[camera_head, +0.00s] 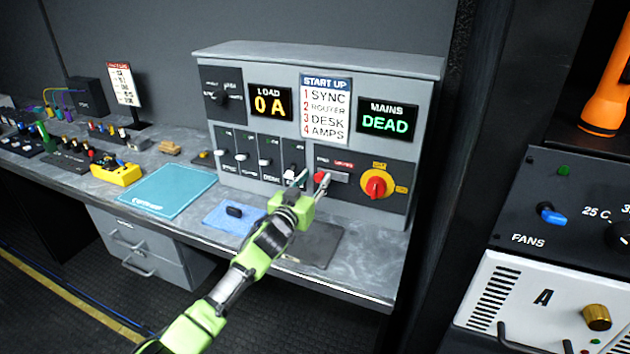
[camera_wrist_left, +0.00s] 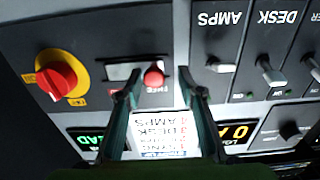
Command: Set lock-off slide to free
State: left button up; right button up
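The lock-off slide is a short horizontal slot (camera_head: 340,177) on the dark lower-right panel of the grey console. Its red knob (camera_head: 322,177) sits at the left end of the slot. A small red label is above the slot's right part; the lettering is too small to read surely. In the left wrist view, which is upside down, the knob (camera_wrist_left: 154,78) is at the right end. My left gripper (camera_head: 314,181) is open in front of the panel, its fingers on either side of the knob. Contact cannot be told. My right gripper is out of view.
A red rotary switch (camera_head: 377,184) on a yellow plate is right of the slide. Several breaker levers (camera_head: 264,160) are to the left. The LOAD display (camera_head: 270,102) reads 0 A; the MAINS display (camera_head: 387,120) reads DEAD. A dark pad (camera_head: 318,248) lies on the desk below.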

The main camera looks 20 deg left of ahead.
pick_arm(q)
jog(key=shift+d, duration=0.15)
jog(key=shift+s, duration=0.3)
jog(key=s, duration=1.1)
jog(key=shift+s+a, duration=0.2)
jog(key=shift+a, duration=0.1)
